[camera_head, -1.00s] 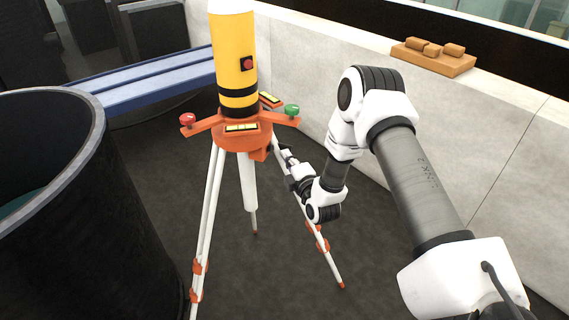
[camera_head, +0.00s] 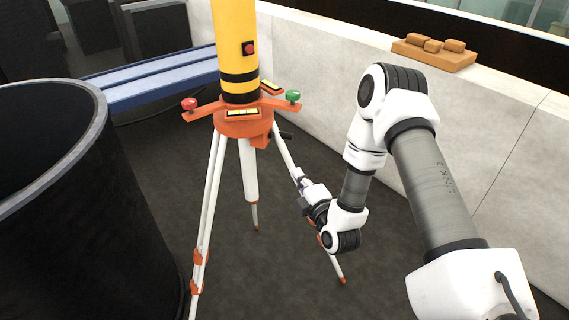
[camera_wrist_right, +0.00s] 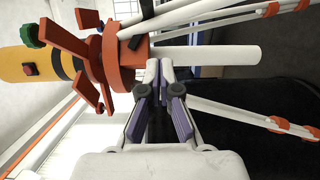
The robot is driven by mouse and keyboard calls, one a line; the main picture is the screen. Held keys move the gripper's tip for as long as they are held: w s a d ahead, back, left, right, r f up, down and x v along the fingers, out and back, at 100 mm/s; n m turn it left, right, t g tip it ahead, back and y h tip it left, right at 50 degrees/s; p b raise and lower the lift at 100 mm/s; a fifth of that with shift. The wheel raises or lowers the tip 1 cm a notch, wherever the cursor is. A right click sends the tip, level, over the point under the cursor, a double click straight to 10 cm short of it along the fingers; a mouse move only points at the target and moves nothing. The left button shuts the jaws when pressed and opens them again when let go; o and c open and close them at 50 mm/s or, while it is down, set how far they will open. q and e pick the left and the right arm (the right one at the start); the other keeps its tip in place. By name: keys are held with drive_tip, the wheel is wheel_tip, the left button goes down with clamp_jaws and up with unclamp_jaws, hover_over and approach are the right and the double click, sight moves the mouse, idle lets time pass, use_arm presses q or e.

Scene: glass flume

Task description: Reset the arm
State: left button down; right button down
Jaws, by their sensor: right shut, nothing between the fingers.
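My right arm (camera_head: 425,190) comes in from the lower right in the head view. Its gripper (camera_head: 299,176) is near the right leg of an orange and white tripod (camera_head: 243,122), below the tripod head. In the right wrist view the gripper (camera_wrist_right: 160,68) is shut and empty, its fingertips together close to the tripod's white centre tube (camera_wrist_right: 205,54); I cannot tell whether they touch. A yellow and black cylinder (camera_head: 235,45) stands upright on the tripod. My left gripper is not in view.
A large dark round tank (camera_head: 75,230) stands at the left. A blue beam (camera_head: 150,83) lies behind the tripod. A pale wall (camera_head: 330,60) runs along the back right, with a wooden tray (camera_head: 440,57) of blocks on it. Dark floor (camera_head: 265,280) is clear in front.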

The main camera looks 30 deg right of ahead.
drive_tip(key=s+a+f+m+g+y, duration=0.2)
drive_tip(key=s+a+f+g+y, duration=0.2)
drive_tip(key=s+a+f+g, duration=0.9)
drive_tip(key=s+a+f+m+g, duration=0.1)
drive_tip(key=s+f+m+g, duration=0.1)
drive_tip(key=s+f+m, duration=0.2)
drive_tip(key=s+f+m+g, duration=0.2)
drive_tip(key=s+f+m, duration=0.3)
drive_tip(key=s+m, duration=0.5)
drive_tip(key=s, duration=0.4)
drive_tip(key=shift+a+f+g+h, duration=0.15)
drive_tip(key=shift+a+g+h, duration=0.25)
